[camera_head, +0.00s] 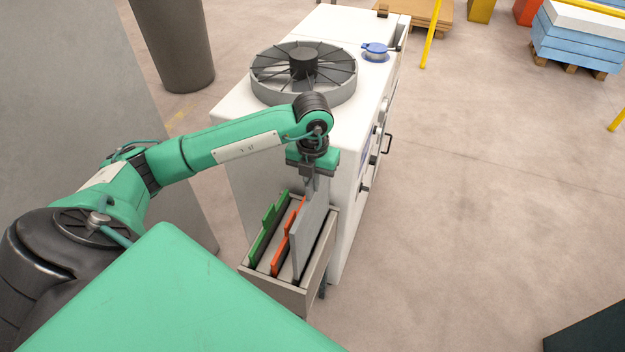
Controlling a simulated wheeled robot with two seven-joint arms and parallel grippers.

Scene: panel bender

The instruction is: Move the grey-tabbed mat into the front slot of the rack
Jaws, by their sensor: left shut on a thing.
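My left gripper (312,190) is above the rack, pointing down, shut on the top edge of the grey mat (309,239). The grey mat stands as a thin upright panel, slightly tilted, right of the orange mat. Its lower edge is between the rack's walls; I cannot tell whether it touches the bottom. The rack (287,294) is a grey-beige open box with slots beside the white machine. An orange-red mat (283,256) stands in the middle and a green mat (262,241) at the left. My right gripper is out of view.
The white machine (360,190) with a round fan (303,73) on top stands right behind the rack. A dark bin (172,45) stands at the upper left. Blue stacked sheets (575,45) lie on a pallet at the upper right.

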